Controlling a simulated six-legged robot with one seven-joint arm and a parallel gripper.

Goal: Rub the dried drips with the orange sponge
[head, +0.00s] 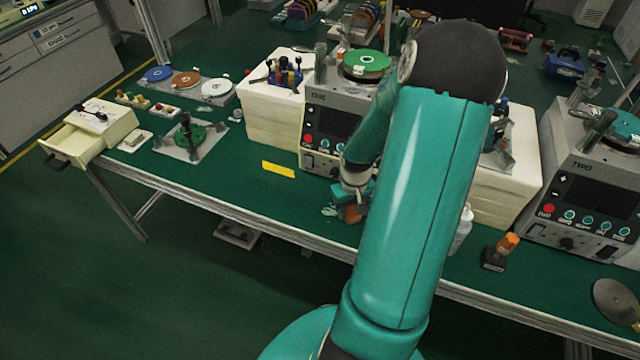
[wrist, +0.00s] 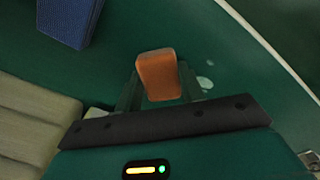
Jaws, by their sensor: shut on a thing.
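The orange sponge (wrist: 158,73) is held between the two fingers of my gripper (wrist: 160,88) in the wrist view. In the head view my gripper (head: 352,203) is low over the green bench near its front edge, with part of the sponge (head: 350,213) showing below it. Pale dried drips (wrist: 205,80) lie on the green surface just right of the sponge in the wrist view. They also show in the head view (head: 329,211), just left of the sponge. I cannot tell whether the sponge touches the bench, and my arm hides part of this area.
A machine marked ONE (head: 325,125) stands behind my gripper. A yellow strip (head: 278,169) lies to the left on the bench. A white bottle (head: 461,230) and an orange-topped item on a dark base (head: 501,252) stand to the right. Bare bench lies left of the gripper.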

